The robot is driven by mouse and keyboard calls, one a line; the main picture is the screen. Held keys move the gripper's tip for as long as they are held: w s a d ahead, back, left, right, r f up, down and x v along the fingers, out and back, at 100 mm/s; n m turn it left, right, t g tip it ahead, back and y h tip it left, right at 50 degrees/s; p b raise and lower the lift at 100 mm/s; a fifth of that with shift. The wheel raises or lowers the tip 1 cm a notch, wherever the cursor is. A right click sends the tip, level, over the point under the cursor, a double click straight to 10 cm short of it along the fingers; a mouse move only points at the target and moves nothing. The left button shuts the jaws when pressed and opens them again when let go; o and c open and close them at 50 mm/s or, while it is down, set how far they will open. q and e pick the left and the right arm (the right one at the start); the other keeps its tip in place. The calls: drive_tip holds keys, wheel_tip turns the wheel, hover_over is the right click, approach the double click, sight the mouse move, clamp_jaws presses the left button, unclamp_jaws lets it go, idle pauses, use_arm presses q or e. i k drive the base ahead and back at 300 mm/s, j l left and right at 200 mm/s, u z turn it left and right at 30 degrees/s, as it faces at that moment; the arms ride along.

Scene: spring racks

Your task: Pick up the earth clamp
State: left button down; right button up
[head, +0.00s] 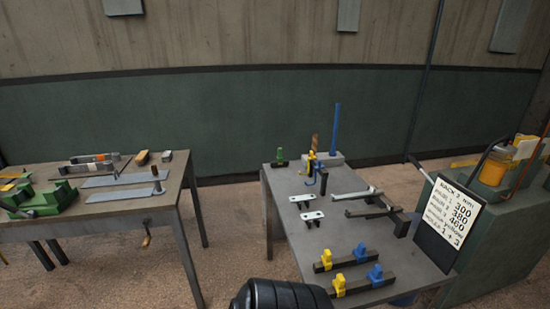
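I cannot tell for sure which thing is the earth clamp. A small copper-brown piece (147,236) hangs at the front edge of the left table. On the right table, a dark grey tool with long arms (368,205) lies near the right edge. A small green piece on a black base (280,158) stands at that table's back left corner. Nothing in view is seen held.
The left table (95,228) carries a green fixture (40,200) and flat grey plates. The right table (295,235) holds black bars with yellow and blue clips (355,285). A number sign (450,222) stands at its right edge. Floor (228,235) is open between the tables.

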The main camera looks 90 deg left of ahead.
sight(280, 158)
drive_tip(key=l+u, duration=0.1)
drive_tip(key=u, duration=2.55)
drive_tip(key=i+j+u, duration=0.1)
drive_tip(key=i+j, duration=0.1)
